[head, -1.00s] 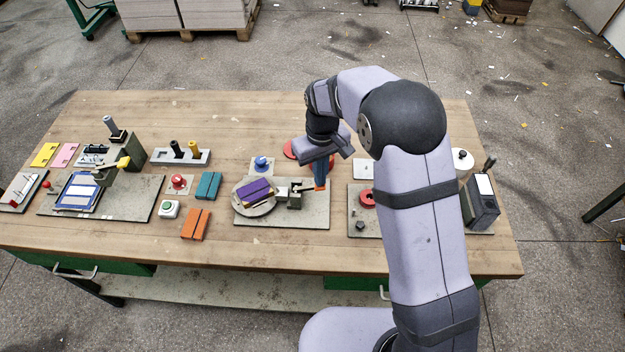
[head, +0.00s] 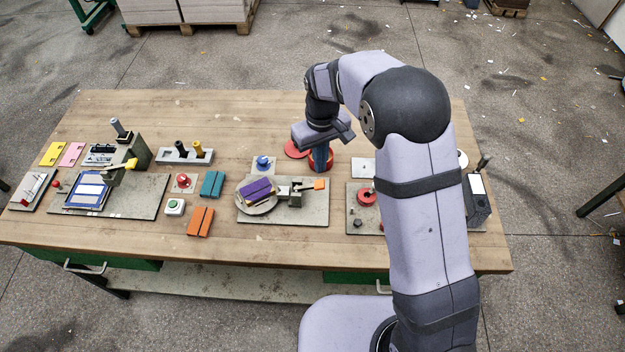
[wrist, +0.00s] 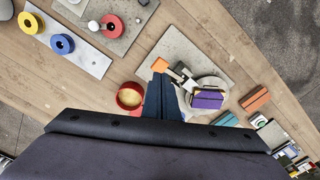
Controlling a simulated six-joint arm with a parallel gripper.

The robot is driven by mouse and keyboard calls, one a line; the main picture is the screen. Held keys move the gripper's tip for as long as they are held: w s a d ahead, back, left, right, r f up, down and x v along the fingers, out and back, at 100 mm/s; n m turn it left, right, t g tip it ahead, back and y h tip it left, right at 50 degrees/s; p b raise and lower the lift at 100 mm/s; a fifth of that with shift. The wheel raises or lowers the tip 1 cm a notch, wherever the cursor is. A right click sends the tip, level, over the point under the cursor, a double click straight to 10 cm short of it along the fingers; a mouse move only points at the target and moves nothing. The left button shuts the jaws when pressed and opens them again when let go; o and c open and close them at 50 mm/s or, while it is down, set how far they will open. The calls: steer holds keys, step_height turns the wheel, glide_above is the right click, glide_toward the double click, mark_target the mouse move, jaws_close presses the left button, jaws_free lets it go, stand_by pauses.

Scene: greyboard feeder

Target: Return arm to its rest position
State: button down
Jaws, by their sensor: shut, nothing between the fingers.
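My gripper (head: 320,158) hangs from the bent arm above the back middle of the workbench (head: 230,120), fingers pointing down. It is shut and empty. In the wrist view the closed fingers (wrist: 163,97) show as one dark blue wedge beside a red round container (wrist: 130,97). In the head view the fingers stand in front of that red container (head: 329,164). The feeder plate (head: 310,217) lies nearer the front, with purple blocks (head: 257,189) on its round disc and an orange-tipped lever (head: 318,184). The fingers are apart from the lever in the head view.
Teal blocks (head: 212,184), orange blocks (head: 200,222) and a green button (head: 175,207) sit left of the feeder plate. A fixture with a yellow lever (head: 130,164) stands farther left. A plate with a red ring (head: 366,196) lies right. The bench's back left is bare.

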steer(key=shift+w, duration=0.1)
steer(key=shift+f+m, duration=0.35)
steer(key=shift+m, duration=0.05)
steer(key=s+d+f+m+g, duration=0.1)
steer(key=s+d+f, duration=0.15)
steer(key=s, duration=0.35)
steer(key=s+d+f+g, duration=0.1)
steer(key=s+d+f, duration=0.15)
steer(key=s, duration=0.45)
steer(key=s+d+r+m, duration=0.1)
steer(key=s+d+r, duration=0.25)
steer(key=s, duration=0.25)
steer(key=s+d+r+m, duration=0.1)
steer(key=s+d+r, duration=0.1)
steer(key=s+d, duration=0.25)
steer(key=d+r, duration=0.1)
steer(key=w+r+m+t, duration=0.1)
steer(key=d+r+m+t, duration=0.1)
steer(key=r, duration=0.1)
steer(key=shift+w+d, duration=0.15)
steer(key=shift+d, duration=0.2)
